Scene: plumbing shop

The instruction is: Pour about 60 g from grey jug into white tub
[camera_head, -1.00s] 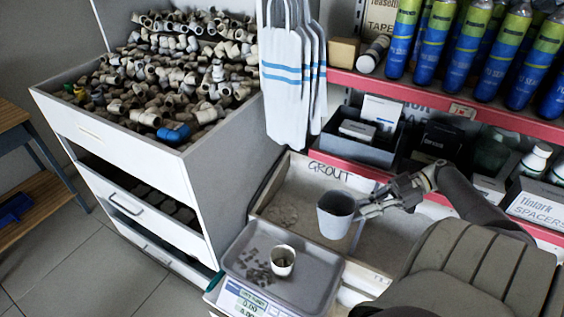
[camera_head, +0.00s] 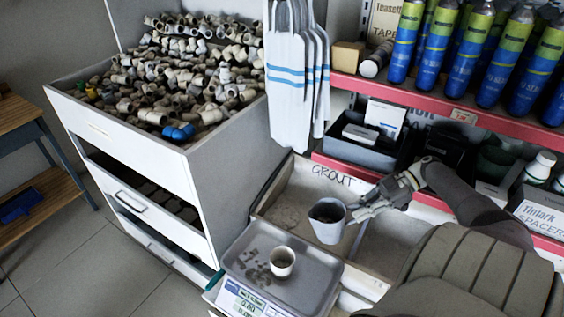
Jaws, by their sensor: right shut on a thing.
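My right gripper (camera_head: 362,207) is shut on the grey jug (camera_head: 328,227), gripping it from its right side. The jug is held above the grout tray, close to upright with a slight tilt, and dark contents show inside its mouth. The white tub (camera_head: 282,265) stands upright on the scale's grey pan (camera_head: 315,286), below and left of the jug. Some material shows inside the tub, and grey bits lie on the pan beside it. The scale's display (camera_head: 246,304) is lit, but its digits are too small to read surely. My left gripper is not in view.
The wooden tray marked GROUT (camera_head: 279,189) lies behind the scale. A white drawer unit full of pipe fittings (camera_head: 190,90) stands at the left. White aprons (camera_head: 298,90) hang nearby.

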